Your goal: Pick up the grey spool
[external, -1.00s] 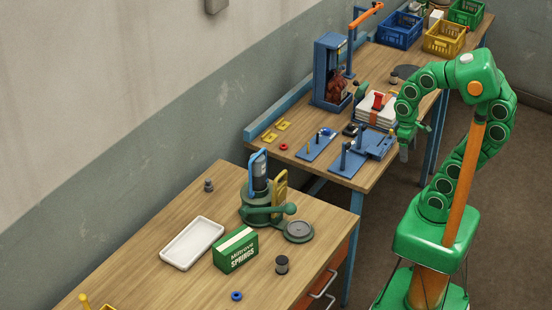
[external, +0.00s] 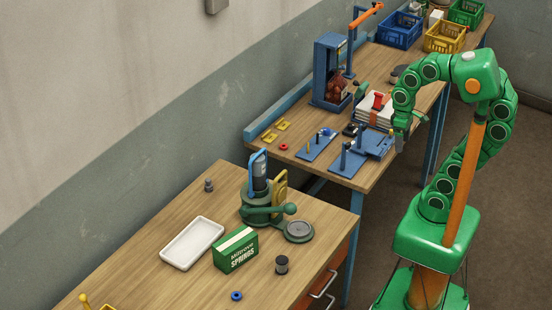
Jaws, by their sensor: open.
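A dark grey spool-like cylinder (external: 281,264) stands upright on the near wooden bench (external: 150,290), right of the green springs box. A smaller grey piece (external: 208,185) stands near that bench's back edge; its exact shape is too small to tell. My gripper (external: 399,147) hangs by the right edge of the far bench (external: 335,178), well away from both grey pieces. It is open, with nothing visible in it. Its fingers are small and partly merged with the arm in this view.
A white tray (external: 191,244), a green springs box (external: 235,250), a green press (external: 262,205) and a blue ring (external: 237,296) share the near bench. Blue fixtures (external: 346,164) and a stack of white sheets (external: 372,112) are close to my gripper. Bare wood lies around the dark cylinder.

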